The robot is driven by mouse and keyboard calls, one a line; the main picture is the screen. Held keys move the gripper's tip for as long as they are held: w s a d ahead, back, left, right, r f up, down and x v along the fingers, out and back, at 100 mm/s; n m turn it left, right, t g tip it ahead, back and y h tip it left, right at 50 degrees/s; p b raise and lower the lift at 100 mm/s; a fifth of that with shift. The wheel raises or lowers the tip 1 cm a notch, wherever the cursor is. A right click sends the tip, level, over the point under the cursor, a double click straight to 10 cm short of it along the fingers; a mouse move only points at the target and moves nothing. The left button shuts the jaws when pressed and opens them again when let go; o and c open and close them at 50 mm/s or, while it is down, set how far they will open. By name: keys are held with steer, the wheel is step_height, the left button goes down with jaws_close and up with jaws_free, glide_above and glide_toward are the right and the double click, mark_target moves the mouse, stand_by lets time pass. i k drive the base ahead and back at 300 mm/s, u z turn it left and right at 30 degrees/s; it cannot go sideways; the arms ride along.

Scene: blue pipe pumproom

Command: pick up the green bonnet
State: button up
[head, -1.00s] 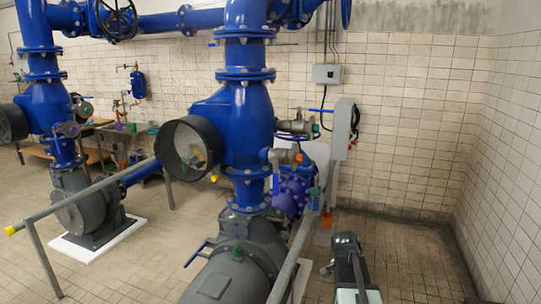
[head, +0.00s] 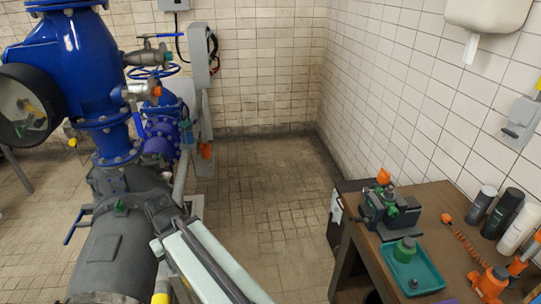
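A green, rounded, stepped piece that looks like the bonnet (head: 405,249) sits upright in a teal tray (head: 431,273) on the brown table at the right. Nothing touches it from above. A smaller green part (head: 119,207) is on the grey pump at the left. My arm reaches in from the bottom, left of the table and well apart from the tray. Only a pale link with a dark end shows; I make out no gripper fingers.
The brown table (head: 453,215) also holds a dark device (head: 388,210) with an orange knob, orange tools (head: 490,283) and several bottles (head: 503,215). The grey pump (head: 115,250) and a rail stand at the left. The tiled floor (head: 265,200) between is clear.

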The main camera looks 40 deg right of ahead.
mark_target(405, 251)
steer(key=z, duration=1.65)
steer(key=k, duration=1.3)
steer(key=z, duration=0.35)
steer(key=i, duration=1)
steer(key=z, duration=0.1)
